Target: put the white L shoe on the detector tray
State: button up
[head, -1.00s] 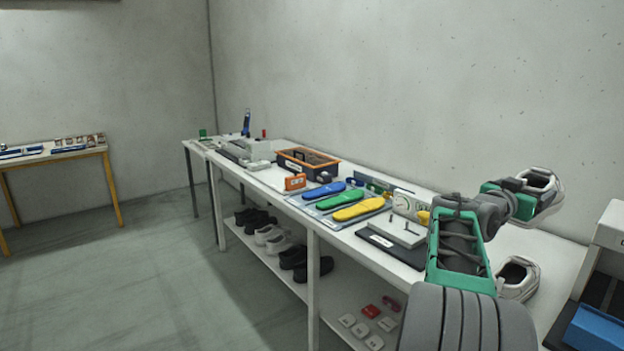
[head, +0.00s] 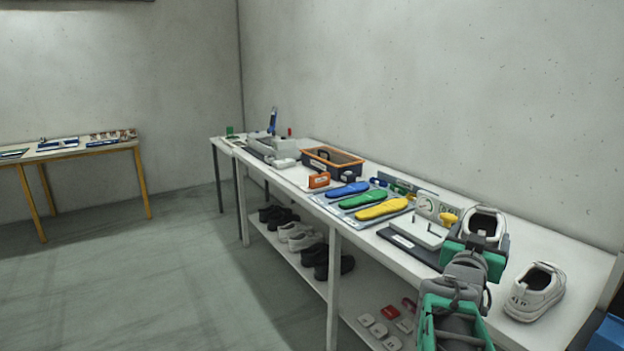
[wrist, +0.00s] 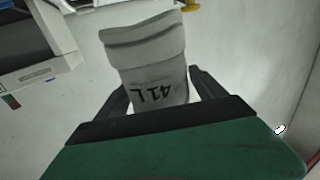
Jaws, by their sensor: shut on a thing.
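My gripper (head: 478,245) is shut on a white shoe (head: 484,223) and holds it above the right part of the long bench. In the wrist view the shoe (wrist: 148,60) stands between the fingers of my gripper (wrist: 160,98), and "41L" is marked on its heel, upside down in the picture. A second white shoe (head: 535,292) rests on the bench to the right of my gripper. A white machine with a dark recess (wrist: 45,50) shows at the upper left of the wrist view. I cannot tell for sure which part is the detector tray.
Left of my gripper stand a white plate with pins (head: 418,231), a dial gauge (head: 427,205), coloured insoles (head: 365,202) and an orange-rimmed crate (head: 358,160). Dark and white shoes sit on the lower shelf (head: 360,285). A blue part (head: 608,335) shows at the right edge.

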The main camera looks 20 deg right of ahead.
jog(key=w+a+f+n+t+y, duration=0.35)
jog(key=a+f+y, duration=0.2)
jog(key=a, duration=0.95)
jog(key=w+a+f+n+t+y, duration=0.2)
jog(key=w+a+f+n+y, duration=0.4)
jog(key=a, duration=0.8)
jog(key=w+a+f+n+t+y, duration=0.3)
jog(key=a+f, duration=0.4)
jog(key=a, duration=0.8)
notch_tip(320, 180, down, 13)
jog(key=b, duration=1.3)
jog(key=s+r+p, duration=0.1)
jog(key=r+p, duration=0.8)
jog(key=r, duration=0.1)
jog(key=s+r+p, duration=0.2)
jog(key=r+p, duration=0.7)
jog(key=r, duration=0.1)
jog(key=shift+s+d+r+m+y+p, duration=0.2)
jog(key=shift+s+r+m+y+p, duration=0.15)
jog(key=shift+y, duration=0.1)
